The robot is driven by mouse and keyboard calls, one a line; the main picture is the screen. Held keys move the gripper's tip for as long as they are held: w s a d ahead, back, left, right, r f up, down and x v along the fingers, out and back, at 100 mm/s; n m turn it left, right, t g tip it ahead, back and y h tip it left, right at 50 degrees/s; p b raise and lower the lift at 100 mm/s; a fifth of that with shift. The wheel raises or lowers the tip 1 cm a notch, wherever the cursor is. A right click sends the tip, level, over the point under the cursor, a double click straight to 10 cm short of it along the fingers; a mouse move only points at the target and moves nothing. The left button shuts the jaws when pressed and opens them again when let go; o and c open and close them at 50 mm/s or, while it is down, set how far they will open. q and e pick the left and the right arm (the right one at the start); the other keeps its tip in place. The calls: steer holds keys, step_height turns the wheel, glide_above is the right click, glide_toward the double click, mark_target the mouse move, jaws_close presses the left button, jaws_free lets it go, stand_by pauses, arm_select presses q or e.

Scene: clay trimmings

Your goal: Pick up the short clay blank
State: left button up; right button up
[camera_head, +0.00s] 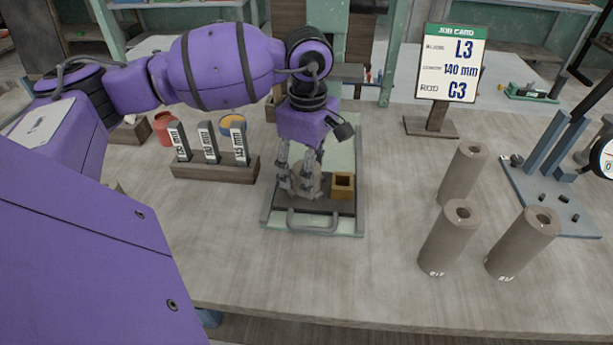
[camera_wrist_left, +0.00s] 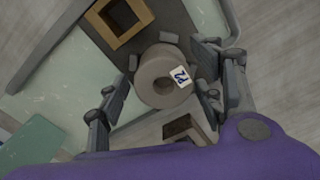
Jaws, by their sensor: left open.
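The short clay blank (camera_wrist_left: 165,72) is a grey-brown cylinder with a hole in its end and a white tag reading P2. In the left wrist view it sits between the two fingers of my open left gripper (camera_wrist_left: 168,76). In the head view the fingers of my left gripper (camera_head: 300,188) point down around the blank, which is largely hidden behind them. The blank is on the dark base of a pale green frame (camera_head: 357,222). I cannot tell whether the fingers touch it. My right gripper is in neither view.
A square wooden box (camera_head: 343,188), open on top, stands close beside the blank. Three tall clay cylinders (camera_head: 446,238) stand at the right. A wooden rack (camera_head: 214,170) with labelled pieces is at the left, a job card (camera_head: 452,62) behind. The front bench is clear.

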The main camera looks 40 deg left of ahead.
arm_select(q)
steer(key=c, duration=1.4)
steer(key=shift+o, duration=0.2)
steer(key=shift+w, duration=0.1)
